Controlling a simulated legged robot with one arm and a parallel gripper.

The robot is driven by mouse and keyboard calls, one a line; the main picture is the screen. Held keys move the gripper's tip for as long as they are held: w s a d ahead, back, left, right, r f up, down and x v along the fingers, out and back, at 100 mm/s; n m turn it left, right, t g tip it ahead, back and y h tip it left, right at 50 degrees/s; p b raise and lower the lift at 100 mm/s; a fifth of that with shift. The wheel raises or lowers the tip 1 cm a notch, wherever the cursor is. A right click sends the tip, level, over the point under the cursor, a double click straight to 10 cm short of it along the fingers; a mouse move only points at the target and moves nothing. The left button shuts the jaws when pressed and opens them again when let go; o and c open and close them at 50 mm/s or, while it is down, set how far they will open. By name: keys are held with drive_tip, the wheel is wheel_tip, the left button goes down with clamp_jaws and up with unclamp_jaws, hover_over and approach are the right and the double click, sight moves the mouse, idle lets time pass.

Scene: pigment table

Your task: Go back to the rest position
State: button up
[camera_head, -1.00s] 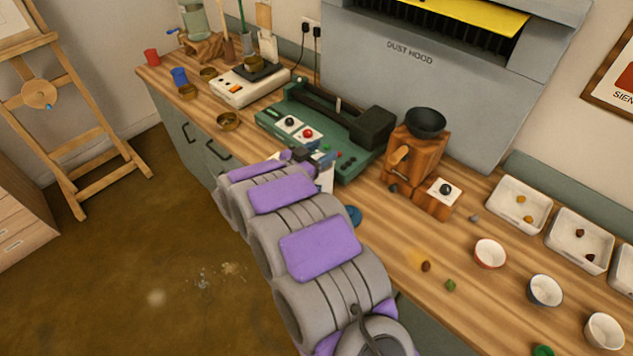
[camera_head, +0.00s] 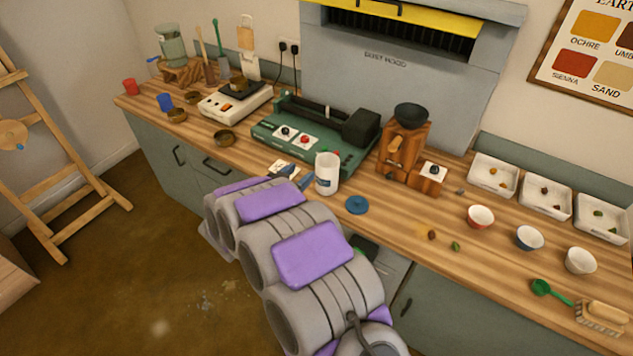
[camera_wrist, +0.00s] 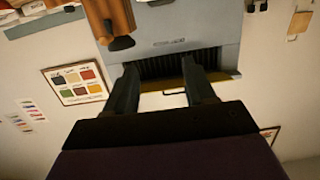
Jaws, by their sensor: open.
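My gripper (camera_wrist: 163,88) shows in the wrist view with its two fingers apart and nothing between them. Behind it are the wall and the dust hood, which appear upside down there. In the head view my arm reaches from the bottom up to the front edge of the workbench (camera_head: 385,228). The fingertips (camera_head: 296,178) are mostly hidden behind my arm, just left of a white jar (camera_head: 327,174). I cannot tell whether they touch the jar. A blue lid (camera_head: 357,205) lies on the bench right of the jar.
A green machine (camera_head: 305,140) stands behind the jar, with a wooden grinder (camera_head: 403,150) to its right. Bowls (camera_head: 480,216) and white trays (camera_head: 493,176) line the right side. A green scoop (camera_head: 541,287) and brush (camera_head: 601,318) lie near the front edge. An easel (camera_head: 60,190) stands left; the floor between is clear.

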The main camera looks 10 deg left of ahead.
drive_tip(key=w+a+r+n+g+y, duration=0.2)
drive_tip(key=a+r+y, duration=0.1)
drive_tip(key=r+y, duration=0.4)
drive_tip(key=s+d+r+n+g+y+b, duration=0.1)
drive_tip(key=s+d+r+n+g+y, duration=0.25)
drive_tip(key=s+d+y, duration=0.35)
drive_tip(key=s+d+g+h, duration=0.2)
drive_tip(key=s+d, duration=0.6)
drive_tip(key=s, duration=0.4)
drive_tip(key=s+d+f+g+h, duration=0.1)
drive_tip(key=s+d+g+h, duration=0.2)
drive_tip(key=s+d, duration=0.6)
drive_tip(key=s+d+f+g+h, duration=0.1)
drive_tip(key=s+d+g, duration=0.5)
drive_tip(key=s, duration=1.1)
drive_tip(key=shift+s+d+f+m+h+b, duration=0.25)
drive_tip(key=shift+d+m+h+b, duration=0.2)
drive_tip(key=shift+d+h, duration=0.55)
drive_tip(key=shift+d, duration=0.2)
